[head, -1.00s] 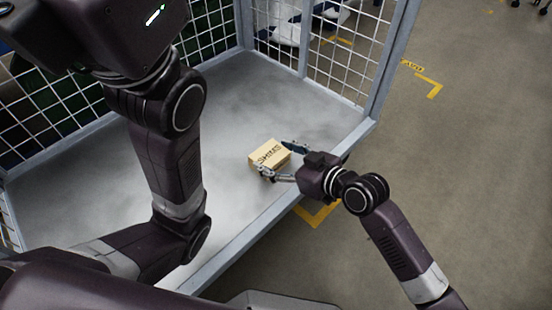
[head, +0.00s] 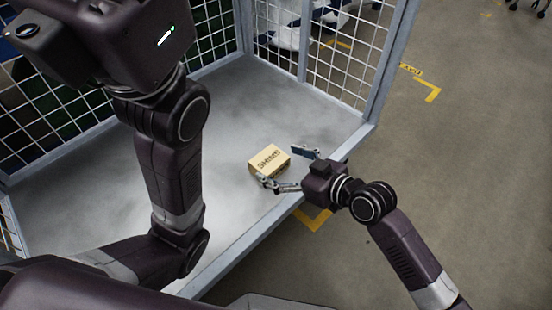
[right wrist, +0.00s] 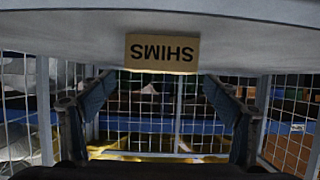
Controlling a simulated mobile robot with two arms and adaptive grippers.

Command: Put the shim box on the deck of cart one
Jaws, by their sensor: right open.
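The shim box (head: 269,160), a small tan carton marked SHIMS, rests on the grey deck (head: 255,105) of the mesh-sided cart, near its open front edge. My right gripper (head: 292,168) is open just to the right of the box, its fingers pointing toward it. In the right wrist view the box (right wrist: 162,53) sits on the deck (right wrist: 60,45), which shows upside down, beyond the spread fingertips (right wrist: 153,88). The box is clear of the grip.
Wire mesh panels (head: 345,62) stand along the back and left of the cart, with a grey corner post (head: 392,55) at the right. The deck behind the box is bare. Open floor (head: 470,170) with yellow markings lies to the right.

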